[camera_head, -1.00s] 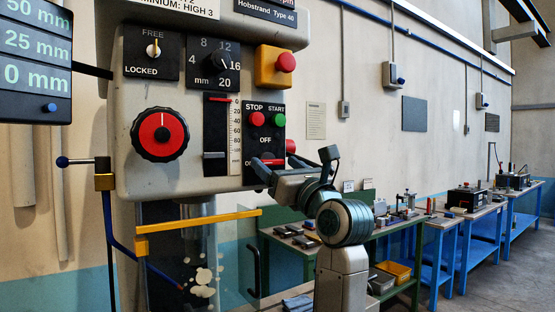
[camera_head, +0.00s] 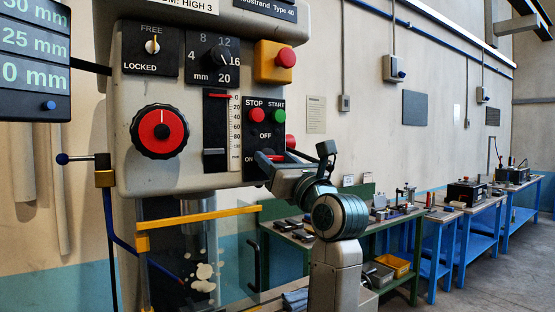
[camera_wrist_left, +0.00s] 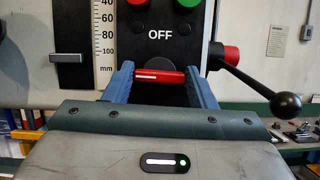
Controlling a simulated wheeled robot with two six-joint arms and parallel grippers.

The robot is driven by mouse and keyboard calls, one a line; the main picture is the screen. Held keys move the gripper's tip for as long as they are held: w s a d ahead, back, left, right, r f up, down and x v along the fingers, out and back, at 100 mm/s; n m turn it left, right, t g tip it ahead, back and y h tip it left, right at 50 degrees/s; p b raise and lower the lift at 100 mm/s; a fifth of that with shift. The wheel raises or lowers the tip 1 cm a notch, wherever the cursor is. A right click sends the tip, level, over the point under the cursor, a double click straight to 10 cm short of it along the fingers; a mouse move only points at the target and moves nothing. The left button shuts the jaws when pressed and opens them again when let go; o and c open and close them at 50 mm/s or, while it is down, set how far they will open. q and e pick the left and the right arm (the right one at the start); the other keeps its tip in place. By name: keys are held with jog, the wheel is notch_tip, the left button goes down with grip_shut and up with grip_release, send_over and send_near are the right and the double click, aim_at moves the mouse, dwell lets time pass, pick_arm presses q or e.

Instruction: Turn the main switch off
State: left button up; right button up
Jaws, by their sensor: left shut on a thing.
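The main switch has a red bar handle (camera_head: 275,157) below the word OFF on the machine's black switch plate. In the left wrist view the red handle (camera_wrist_left: 172,76) lies nearly level, with a white mark at its left end. ON is partly visible to its left in the head view. My left gripper (camera_head: 270,163) reaches it from the lower right. In the wrist view its two blue fingers (camera_wrist_left: 160,78) stand at either end of the handle, shut on it. My right gripper is in neither view.
Red STOP (camera_head: 255,115) and green START (camera_head: 278,114) buttons sit just above. A lever with a black knob (camera_wrist_left: 285,104) sticks out right of the fingers. A yellow bar (camera_head: 200,217) is below the machine head. Benches (camera_head: 430,222) line the wall at right.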

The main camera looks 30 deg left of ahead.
pick_arm(q)
jog(key=m+t+p, duration=0.1)
jog(key=m+p, duration=0.1)
jog(key=m+t+h+p, duration=0.1)
jog(key=m+p, duration=0.2)
jog(key=r+m+t+h+p, duration=0.1)
jog(key=m+p, duration=0.2)
jog(key=shift+s, duration=0.1)
jog(key=m+h+p, duration=0.2)
jog(key=m+p, duration=0.2)
jog(key=p, duration=0.2)
jog(key=m+t+h+p, duration=0.1)
jog(key=m+h+p, duration=0.1)
jog(key=m+p, duration=0.3)
jog(key=shift+p, duration=0.9)
jog(key=shift+f+m+h+p, duration=0.2)
jog(key=shift+m+h+p, duration=0.2)
jog(key=shift+m+p, duration=0.6)
jog(key=shift+f+m+h, duration=0.1)
jog(key=shift+m+h, duration=0.3)
jog(key=shift+m, duration=0.9)
jog(key=o, duration=1)
jog(key=shift+a, duration=0.1)
jog(key=shift+f, duration=0.1)
